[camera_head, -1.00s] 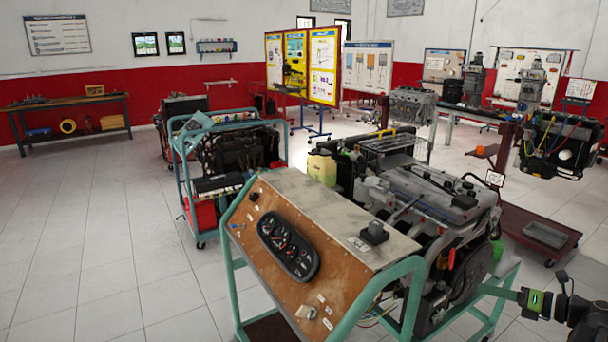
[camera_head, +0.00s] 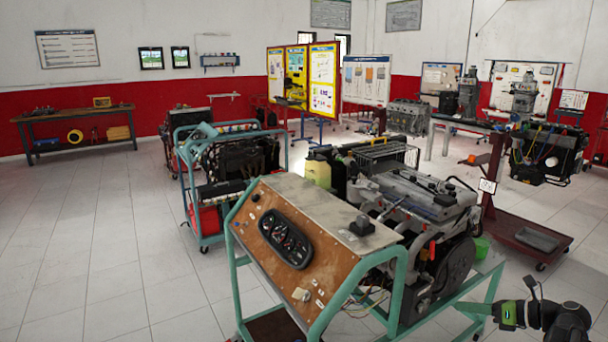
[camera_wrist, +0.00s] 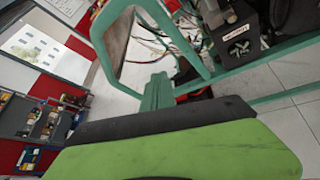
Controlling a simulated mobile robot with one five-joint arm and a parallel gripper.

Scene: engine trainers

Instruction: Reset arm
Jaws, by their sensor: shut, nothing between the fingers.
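My gripper (camera_head: 500,314) is at the lower right of the head view, at the end of my dark arm, pointing left. It is shut and holds nothing. It appears beside the right end of the teal engine stand (camera_head: 400,270); whether they touch I cannot tell. In the wrist view a large green surface with a dark edge, part of my gripper (camera_wrist: 165,122), fills the bottom. The teal frame (camera_wrist: 157,92) rises just beyond that edge.
An engine (camera_head: 430,215) sits on the stand behind a sloped brown gauge panel (camera_head: 283,240). A second trainer (camera_head: 235,160) stands behind it. A dark red wheeled base (camera_head: 515,228) is at the right. White tiled floor (camera_head: 90,240) is clear at the left.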

